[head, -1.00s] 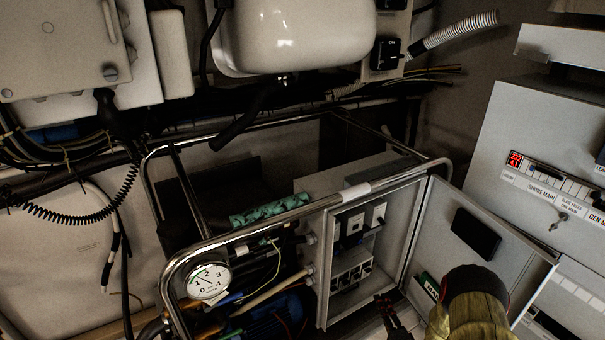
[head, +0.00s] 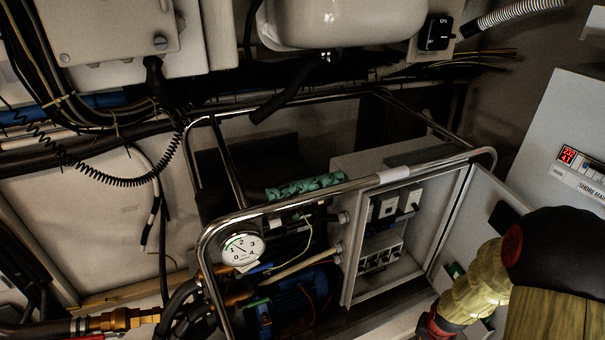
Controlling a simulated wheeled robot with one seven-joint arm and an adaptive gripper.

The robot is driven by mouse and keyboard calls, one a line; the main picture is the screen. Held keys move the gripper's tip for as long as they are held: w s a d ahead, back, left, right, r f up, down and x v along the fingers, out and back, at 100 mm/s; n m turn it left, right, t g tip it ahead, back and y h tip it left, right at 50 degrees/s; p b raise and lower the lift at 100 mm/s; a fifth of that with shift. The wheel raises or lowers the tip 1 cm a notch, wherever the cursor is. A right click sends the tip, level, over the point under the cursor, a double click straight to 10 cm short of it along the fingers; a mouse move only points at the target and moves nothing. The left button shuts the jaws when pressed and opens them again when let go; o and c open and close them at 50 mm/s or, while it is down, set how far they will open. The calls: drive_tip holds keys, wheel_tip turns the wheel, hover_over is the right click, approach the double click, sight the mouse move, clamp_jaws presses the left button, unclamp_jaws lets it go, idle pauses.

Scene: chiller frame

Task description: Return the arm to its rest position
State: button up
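My arm shows at the lower right of the head view, with tan segments and a black joint, in front of the open cabinet door (head: 455,225). A dark red part of it shows at the bottom edge. My gripper's fingers are out of the picture, so I cannot see whether they hold anything. The chiller frame (head: 330,192) of bent metal tube stands in the middle, left of my arm. My arm overlaps the open door in the picture; I cannot tell how far apart they are.
The electrical box (head: 385,235) stands open, its door swung right towards my arm. A round gauge (head: 242,249) and a blue motor (head: 300,300) sit at the frame's left. A grey panel (head: 560,140) stands at the right. A white tank (head: 340,20) hangs above.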

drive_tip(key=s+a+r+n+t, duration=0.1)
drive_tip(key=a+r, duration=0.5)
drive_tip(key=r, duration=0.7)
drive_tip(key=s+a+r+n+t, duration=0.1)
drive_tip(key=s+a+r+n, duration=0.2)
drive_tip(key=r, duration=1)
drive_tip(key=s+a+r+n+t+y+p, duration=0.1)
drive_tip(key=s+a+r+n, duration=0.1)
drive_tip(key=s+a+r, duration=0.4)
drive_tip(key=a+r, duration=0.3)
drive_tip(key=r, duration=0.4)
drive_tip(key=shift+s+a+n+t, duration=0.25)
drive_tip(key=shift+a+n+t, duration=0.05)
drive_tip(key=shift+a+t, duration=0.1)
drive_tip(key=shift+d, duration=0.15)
